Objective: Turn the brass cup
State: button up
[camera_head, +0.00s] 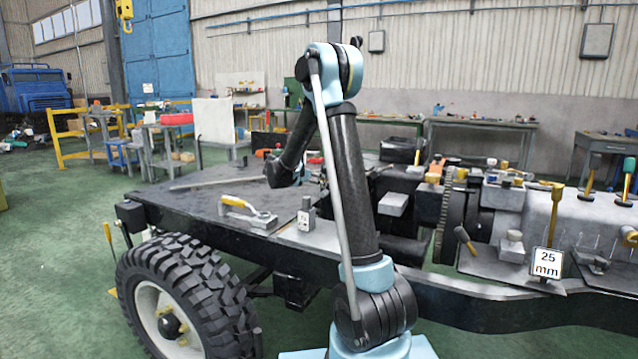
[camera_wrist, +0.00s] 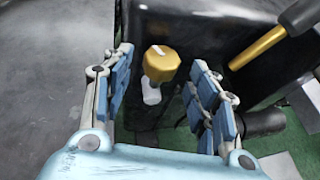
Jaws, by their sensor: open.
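The brass cup (camera_wrist: 161,63), a small yellow-gold cap with angled sides and a pale mark on top, shows in the wrist view between and a little beyond my fingers. A whitish piece shows just below it. My gripper (camera_wrist: 160,78) is open, with blue-padded fingers on either side of the cup and visible gaps to both. I cannot tell how far above the cup the fingertips are. In the head view my forearm reaches down over the chassis, and I cannot make out the cup or my fingertips clearly there.
A brass rod with a dark handle (camera_wrist: 258,47) lies near the right finger in the wrist view. A black curved body (camera_wrist: 210,25) is behind the cup. In the head view, a yellow-handled tool (camera_head: 247,209) and a small grey block (camera_head: 306,217) sit on the deck (camera_head: 190,200).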

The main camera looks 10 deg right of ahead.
jog(key=shift+x, duration=0.9)
jog(key=c, duration=1.1)
jog(key=shift+o, duration=0.2)
jog(key=shift+w+a+m+g+h, duration=0.1)
jog(key=shift+w+m+g+h, duration=0.1)
jog(key=shift+m+g+h, duration=0.45)
jog(key=shift+w+a+m+g+h, duration=0.15)
jog(key=shift+m+g+h, duration=0.15)
jog(key=shift+m+g, duration=0.65)
jog(key=shift+w+a+m+g+h, duration=0.1)
jog(key=shift+w+m+g+h, duration=0.1)
jog(key=shift+m+g+h, duration=0.45)
jog(key=o, duration=1.1)
jog(key=shift+c, duration=0.2)
